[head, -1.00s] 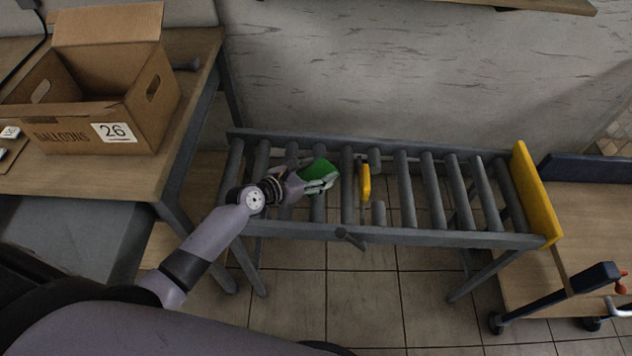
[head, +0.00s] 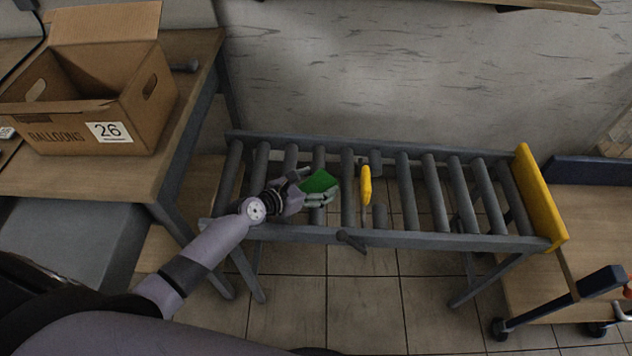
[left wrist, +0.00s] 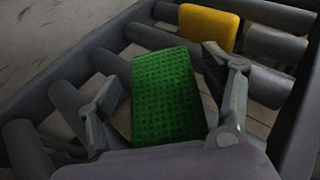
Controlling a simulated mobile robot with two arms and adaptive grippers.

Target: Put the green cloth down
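The green cloth (head: 320,181) is a small, flat, dotted rectangle over the grey rollers of the conveyor (head: 425,190), left of its middle. In the left wrist view the cloth (left wrist: 166,95) lies between my left gripper's fingers. My left gripper (head: 312,186) is open around it; the wrist view shows the fingers (left wrist: 160,85) spread, with a gap on the left side and the right finger close to the cloth's edge. The cloth's near end is partly hidden by the gripper body. My right gripper is not in view.
A yellow paddle (head: 366,185) stands upright just right of the cloth. A yellow end plate (head: 540,197) closes the conveyor's right end. A cardboard balloon box (head: 70,133) stands on the table (head: 105,178) at left. The rollers right of the paddle are clear.

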